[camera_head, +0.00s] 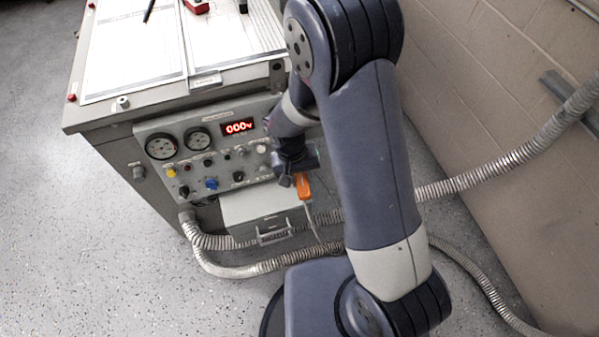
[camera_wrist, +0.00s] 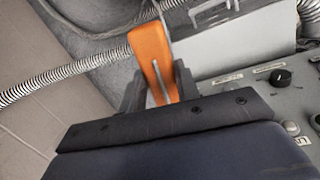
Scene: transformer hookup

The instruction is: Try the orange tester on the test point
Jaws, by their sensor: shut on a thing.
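The orange tester (camera_head: 303,187) is in my gripper (camera_head: 294,178), in front of the right part of the control panel (camera_head: 222,158). In the wrist view the orange tester (camera_wrist: 152,62) stands between the two dark fingers of my gripper (camera_wrist: 158,90). A thin pale cable hangs from it in the head view. The red display (camera_head: 238,127) on the panel reads 000v. I cannot make out which fitting is the test point, and my arm hides the panel's right end. I cannot tell whether the tester touches the panel.
The panel carries two round gauges (camera_head: 162,146), a yellow knob (camera_head: 171,173) and a blue knob (camera_head: 211,184). A grey box with a handle (camera_head: 273,233) sits below it. Ribbed conduits (camera_head: 505,162) run along the wall and floor. Open floor lies at left.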

